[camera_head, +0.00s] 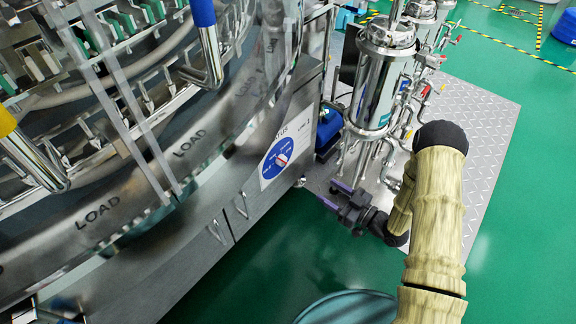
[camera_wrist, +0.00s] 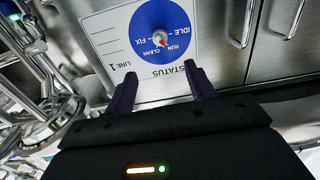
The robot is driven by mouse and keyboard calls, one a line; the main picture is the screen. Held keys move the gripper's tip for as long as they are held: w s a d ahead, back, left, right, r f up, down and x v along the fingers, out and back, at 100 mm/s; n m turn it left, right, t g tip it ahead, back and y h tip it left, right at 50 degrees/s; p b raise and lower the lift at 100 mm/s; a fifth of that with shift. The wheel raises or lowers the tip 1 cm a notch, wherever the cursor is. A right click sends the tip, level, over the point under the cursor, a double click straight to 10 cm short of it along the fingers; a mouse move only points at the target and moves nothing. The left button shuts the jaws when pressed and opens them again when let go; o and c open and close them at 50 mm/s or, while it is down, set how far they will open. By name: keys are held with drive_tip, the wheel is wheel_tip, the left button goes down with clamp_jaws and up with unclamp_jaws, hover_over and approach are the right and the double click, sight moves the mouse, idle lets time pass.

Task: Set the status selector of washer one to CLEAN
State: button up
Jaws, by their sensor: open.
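The status selector (camera_head: 282,160) is a small white and red knob on a round blue dial on a white plate, fixed to the washer's steel front. In the wrist view the knob (camera_wrist: 160,37) sits mid-dial, upside down. The words IDLE, FIX, CLEAN, RUN, STATUS and LINE 1 show there. Its red end points toward the CLEAN and RUN side; I cannot tell which word exactly. My gripper (camera_head: 334,195) is open and empty, in front of the plate and right of it in the head view. Its dark purple fingers (camera_wrist: 160,76) are apart from the knob.
The washer's large round drum with LOAD labels (camera_head: 98,212) fills the left. Steel door handles (camera_wrist: 247,22) stick out beside the plate. A steel filter column with pipes (camera_head: 382,80) stands on a tread-plate platform (camera_head: 480,130) close behind my arm. Green floor (camera_head: 260,260) is open in front.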

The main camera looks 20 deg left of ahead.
sight(287, 164)
drive_tip(key=b+x, duration=0.7)
drive_tip(key=x, duration=1)
drive_tip(key=c, duration=1)
